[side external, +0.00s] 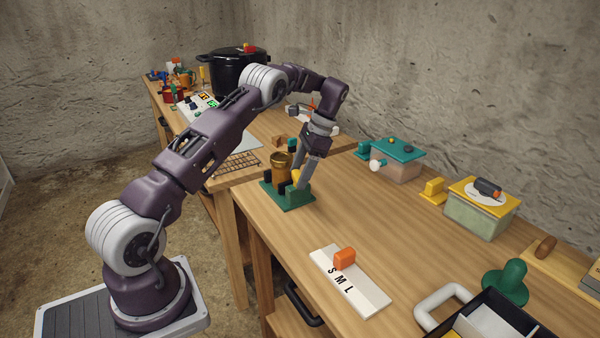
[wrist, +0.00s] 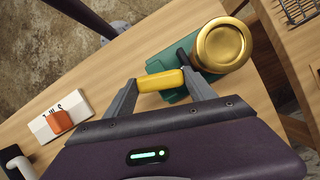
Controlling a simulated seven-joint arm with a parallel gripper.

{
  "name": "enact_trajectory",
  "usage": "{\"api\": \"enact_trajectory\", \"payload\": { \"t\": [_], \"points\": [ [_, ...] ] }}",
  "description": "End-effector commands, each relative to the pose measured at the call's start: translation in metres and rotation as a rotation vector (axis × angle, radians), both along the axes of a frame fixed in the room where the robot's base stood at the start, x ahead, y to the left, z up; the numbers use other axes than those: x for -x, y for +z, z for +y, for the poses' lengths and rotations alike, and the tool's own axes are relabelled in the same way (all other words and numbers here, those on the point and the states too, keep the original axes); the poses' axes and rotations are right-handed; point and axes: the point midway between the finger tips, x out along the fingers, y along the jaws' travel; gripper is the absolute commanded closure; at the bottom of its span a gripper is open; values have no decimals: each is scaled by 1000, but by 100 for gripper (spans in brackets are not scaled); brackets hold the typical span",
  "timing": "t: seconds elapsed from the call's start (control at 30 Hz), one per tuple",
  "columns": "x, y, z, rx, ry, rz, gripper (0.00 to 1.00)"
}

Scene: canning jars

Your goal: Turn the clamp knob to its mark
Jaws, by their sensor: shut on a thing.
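The clamp has a green base (side external: 288,200) on the wooden bench and holds a gold jar (side external: 280,166) between dark jaws. The jar's round gold lid (wrist: 222,46) shows from above in the wrist view. The yellow clamp knob (wrist: 160,80) is a bar beside the jar. My gripper (side external: 300,180) reaches down to it from above and is shut on it, one finger at each end of the bar in the wrist view. In the side view the fingers partly hide the knob. I cannot make out the knob's mark in either view.
A white S-M-L board (side external: 362,294) with an orange slider (side external: 344,258) lies nearer the front. A teal-lidded box (side external: 397,160) and a yellow-lidded box (side external: 478,216) stand along the wall. A wire rack (side external: 238,163) lies behind the clamp. The bench between is clear.

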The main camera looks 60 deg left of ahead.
Motion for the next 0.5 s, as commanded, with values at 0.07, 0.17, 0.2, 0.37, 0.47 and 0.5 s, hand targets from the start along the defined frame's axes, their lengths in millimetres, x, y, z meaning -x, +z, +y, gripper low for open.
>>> {"api": "enact_trajectory", "payload": {
  "t": [0.07, 0.17, 0.2, 0.37, 0.47, 0.5],
  "points": [
    [-1, 0, 0, -2, -1, -3, 77],
    [-1, 0, 0, -1, -1, -2, 77],
    [-1, 0, 0, -1, 0, -3, 77],
    [0, 0, 0, -1, 1, -1, 27],
    [0, 0, 0, -1, 1, -1, 27],
    [0, 0, 0, -1, 1, -1, 27]
  ]
}}
